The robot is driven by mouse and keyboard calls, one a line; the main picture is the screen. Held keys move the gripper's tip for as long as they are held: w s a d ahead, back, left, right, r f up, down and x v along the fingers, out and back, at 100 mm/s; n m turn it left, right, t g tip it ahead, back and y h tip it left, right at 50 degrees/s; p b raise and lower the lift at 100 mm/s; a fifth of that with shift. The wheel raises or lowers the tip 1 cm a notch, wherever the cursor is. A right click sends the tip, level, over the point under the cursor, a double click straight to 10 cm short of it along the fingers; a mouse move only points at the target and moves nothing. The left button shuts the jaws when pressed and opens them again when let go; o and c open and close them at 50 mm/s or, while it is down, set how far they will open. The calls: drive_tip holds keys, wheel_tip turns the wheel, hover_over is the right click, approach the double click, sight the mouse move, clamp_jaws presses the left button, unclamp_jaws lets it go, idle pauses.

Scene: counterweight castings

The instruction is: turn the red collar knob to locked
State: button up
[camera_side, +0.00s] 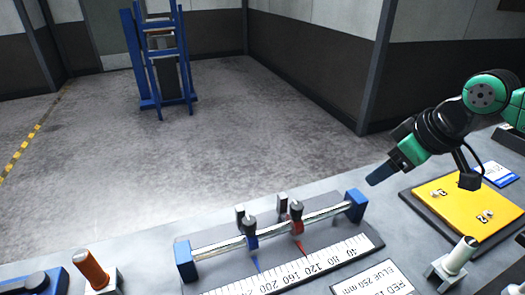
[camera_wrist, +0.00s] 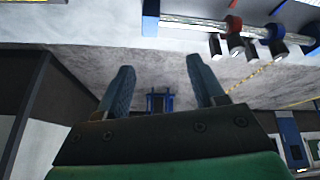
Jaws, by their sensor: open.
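The red collar (camera_side: 297,226) sits on a silver rail (camera_side: 325,212) between two blue end blocks, right of the blue collar (camera_side: 251,241). A dark knob (camera_side: 296,209) with a grey top stands on the red collar; whether it is at locked cannot be told. The red pointer reaches the scale near 120. In the wrist view the red collar (camera_wrist: 233,24) is at the upper right, beside the blue collar (camera_wrist: 275,32). My gripper (camera_side: 375,180) is above the bench, right of the rail and apart from it. Its fingers (camera_wrist: 160,75) are spread with nothing between them.
A white scale (camera_side: 345,255) lies in front of the rail. A printed card (camera_side: 375,283) and a pale-topped post (camera_side: 460,256) are at the front right. A yellow plate (camera_side: 455,215) lies below my arm. An orange handle (camera_side: 90,268) stands at the front left. A blue rack (camera_side: 160,65) stands on the floor.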

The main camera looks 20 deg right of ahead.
drive_tip(key=w+a+n+g, duration=0.3)
drive_tip(key=w+a+n, duration=0.1)
drive_tip(key=a+n, duration=0.3)
drive_tip(key=n+g, duration=0.3)
drive_tip(key=n, duration=0.1)
hover_over(297, 205)
drive_tip(key=shift+f+h, duration=0.3)
drive_tip(key=shift+f, duration=0.6)
drive_tip(key=shift+a+f+n, duration=0.1)
drive_tip(key=shift+f+n, duration=0.15)
drive_tip(key=shift+n, duration=0.05)
drive_tip(key=shift+f, duration=2.6)
clamp_jaws()
